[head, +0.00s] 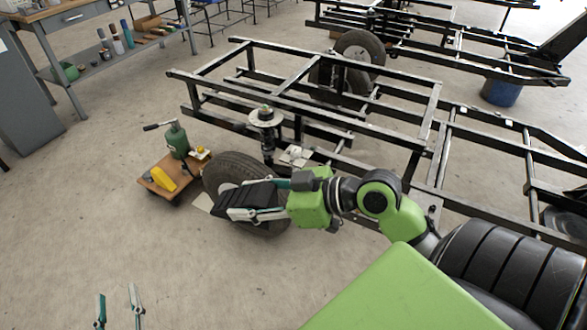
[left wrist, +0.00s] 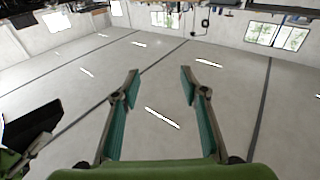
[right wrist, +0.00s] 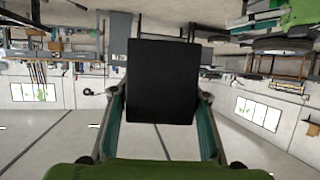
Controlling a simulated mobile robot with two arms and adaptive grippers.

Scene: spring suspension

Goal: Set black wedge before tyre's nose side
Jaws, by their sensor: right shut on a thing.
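The black wedge (head: 248,194) is in my right gripper (head: 246,200), between its two fingers. In the head view it overlaps the front of the tyre (head: 226,168); I cannot tell whether they touch. In the right wrist view, the wedge (right wrist: 162,82) shows as a dark block between the fingers (right wrist: 162,105).
A wooden trolley (head: 152,186) with a green jack (head: 177,140) and a yellow block (head: 163,178) stands left of the tyre. The black frame (head: 300,85) spans the area behind. A workbench (head: 85,60) is at the back left. The floor at the front left is clear.

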